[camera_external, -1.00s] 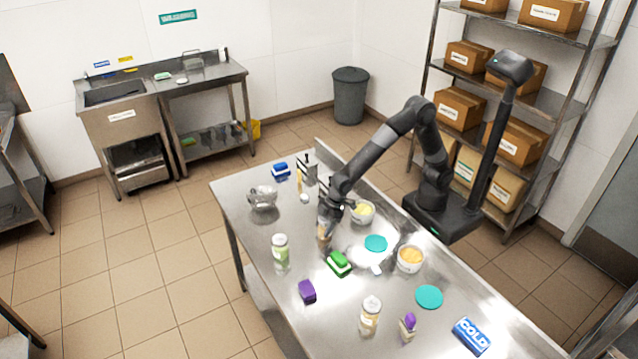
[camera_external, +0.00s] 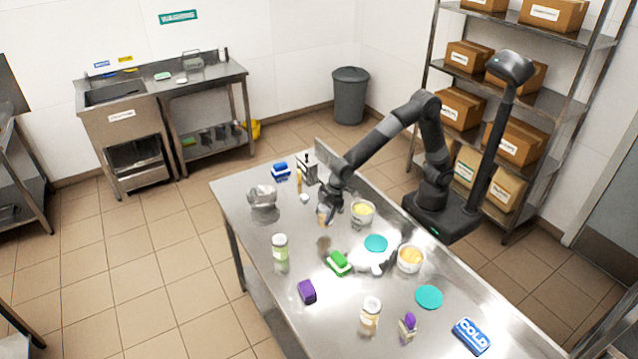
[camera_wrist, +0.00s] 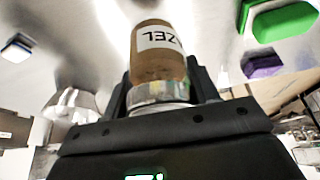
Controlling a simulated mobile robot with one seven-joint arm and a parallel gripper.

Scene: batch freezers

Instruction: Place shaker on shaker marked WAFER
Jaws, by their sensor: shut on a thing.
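My gripper (camera_external: 328,211) is shut on a brown shaker (camera_wrist: 158,55) with a metal cap and a white label, partly visible, that seems to end in "ZEL". In the external view the held shaker (camera_external: 323,216) hangs above the steel table (camera_external: 250,225), with a dark patch on the table below it. A green shaker (camera_external: 280,250) stands at the table's left side. A cream shaker (camera_external: 370,314) stands at the near side. Both are upright and apart from my gripper. Their labels are too small to read, so I cannot tell which is marked WAFER.
A green sponge (camera_external: 338,263), purple block (camera_external: 307,291), teal discs (camera_external: 429,297) and filled bowls (camera_external: 410,262) lie around mid-table. A purple-topped bottle (camera_external: 407,328) and blue COLD pack (camera_external: 472,337) are near. A metal jug (camera_external: 262,197) stands at left. The table is clear around the green shaker.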

